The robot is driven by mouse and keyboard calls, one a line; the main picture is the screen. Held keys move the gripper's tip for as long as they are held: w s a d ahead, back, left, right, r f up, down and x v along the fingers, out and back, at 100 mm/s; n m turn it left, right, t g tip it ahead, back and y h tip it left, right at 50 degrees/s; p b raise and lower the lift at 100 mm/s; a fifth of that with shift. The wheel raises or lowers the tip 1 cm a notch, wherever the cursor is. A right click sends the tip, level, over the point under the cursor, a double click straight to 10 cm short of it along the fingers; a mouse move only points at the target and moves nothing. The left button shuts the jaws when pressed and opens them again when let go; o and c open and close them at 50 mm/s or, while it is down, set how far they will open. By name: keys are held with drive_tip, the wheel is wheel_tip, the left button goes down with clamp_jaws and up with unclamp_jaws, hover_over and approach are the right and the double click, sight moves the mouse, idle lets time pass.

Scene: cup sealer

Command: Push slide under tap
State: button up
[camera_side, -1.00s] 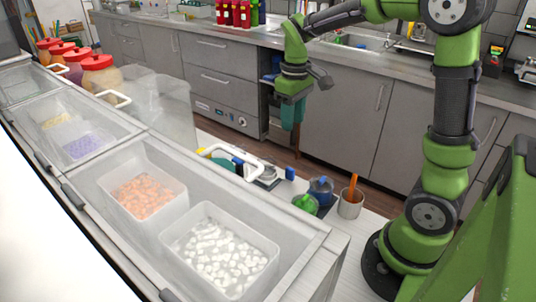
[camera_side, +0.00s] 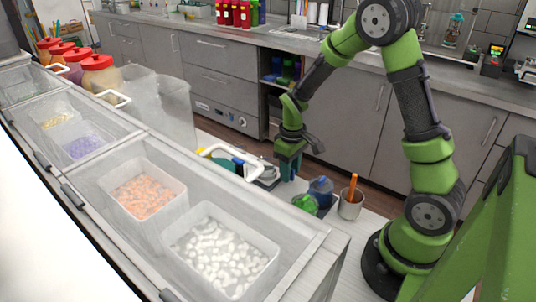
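My gripper (camera_side: 288,166) is low over the white counter in the middle of the picture, its teal fingers pointing down. It is close to a small grey and metal device (camera_side: 267,174), which may hold the slide. I cannot tell whether they touch. The slide and tap cannot be picked out clearly; a white handle of the food case and my gripper partly cover that area. The gap between the fingers is too small to read.
A green-lidded container (camera_side: 305,203), a blue-lidded container (camera_side: 321,190) and a grey cup with an orange handle (camera_side: 351,198) stand just right of my gripper. The glass-walled food case with tubs of orange pieces (camera_side: 146,193) and white pieces (camera_side: 221,255) fills the front.

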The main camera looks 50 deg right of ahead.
drive_tip(key=shift+f, duration=0.25)
clamp_jaws()
